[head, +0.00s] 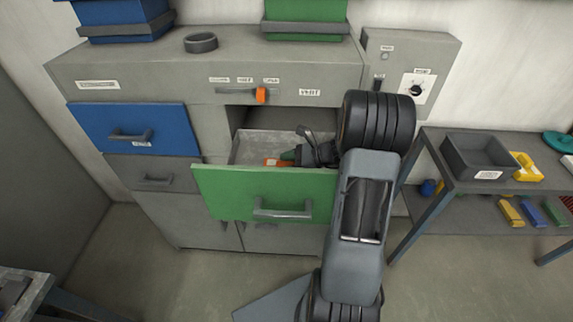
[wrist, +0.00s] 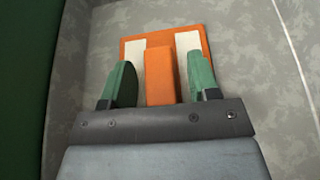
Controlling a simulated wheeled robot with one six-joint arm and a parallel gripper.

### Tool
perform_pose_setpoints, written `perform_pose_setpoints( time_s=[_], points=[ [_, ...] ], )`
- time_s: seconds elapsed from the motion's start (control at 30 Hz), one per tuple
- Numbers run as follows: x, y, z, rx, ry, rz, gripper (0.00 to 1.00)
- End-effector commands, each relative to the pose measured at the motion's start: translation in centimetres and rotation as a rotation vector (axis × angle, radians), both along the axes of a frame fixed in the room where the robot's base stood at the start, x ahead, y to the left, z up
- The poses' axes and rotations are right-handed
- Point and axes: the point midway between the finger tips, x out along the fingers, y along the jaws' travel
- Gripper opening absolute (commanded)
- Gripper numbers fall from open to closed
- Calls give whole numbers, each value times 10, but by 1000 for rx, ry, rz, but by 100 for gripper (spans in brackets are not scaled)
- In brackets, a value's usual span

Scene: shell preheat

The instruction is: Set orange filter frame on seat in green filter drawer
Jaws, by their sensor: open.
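The green filter drawer (head: 222,190) is pulled open below the grey cabinet top. My gripper (head: 287,157) reaches down into it from the right. The orange filter frame (wrist: 193,42) lies flat on the grey drawer floor (wrist: 240,30) in the wrist view, with two pale panels and a raised orange grip bar (wrist: 159,75). My gripper's green fingertips (wrist: 160,82) stand apart on either side of the bar, with a gap on each side. The seat cannot be made out; part of the frame is hidden by my gripper.
A blue drawer (head: 133,128) is shut at the left. An orange-handled lever (head: 261,95) sits on the cabinet front above the open drawer. A side table with a dark tray (head: 478,160) and a yellow part (head: 526,168) stands at the right.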

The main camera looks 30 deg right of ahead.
Motion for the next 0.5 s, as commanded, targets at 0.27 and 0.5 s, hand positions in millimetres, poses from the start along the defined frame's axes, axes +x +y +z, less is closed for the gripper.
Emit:
perform_pose_setpoints(
  time_s=[0.27, 0.5],
  points=[
    [-9, -18, 10, -2, -3, -4, 55],
    [-31, -57, 28, -3, -3, -4, 55]
  ],
)
